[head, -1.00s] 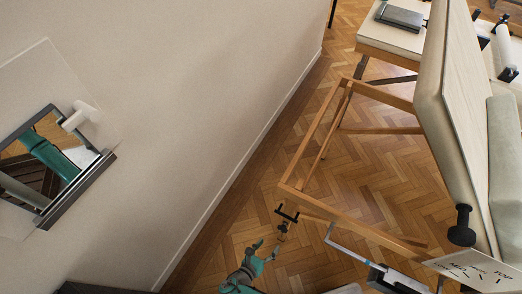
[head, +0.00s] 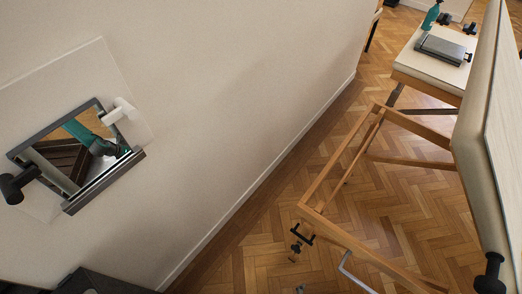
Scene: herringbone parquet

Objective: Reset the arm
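My gripper cannot be made out in the head view. A small sliver of something shows at the bottom edge, too little to tell what it is. No gripper fingers can be made out in the reflection.
A wooden frame (head: 338,167) with a black bracket (head: 302,235) stands at the lower right, joined to a tilted padded board (head: 470,128). A table (head: 404,62) at the back holds a grey flat device (head: 440,48) and a teal bottle (head: 431,17). Parquet (head: 262,215) lies bare along the wall.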

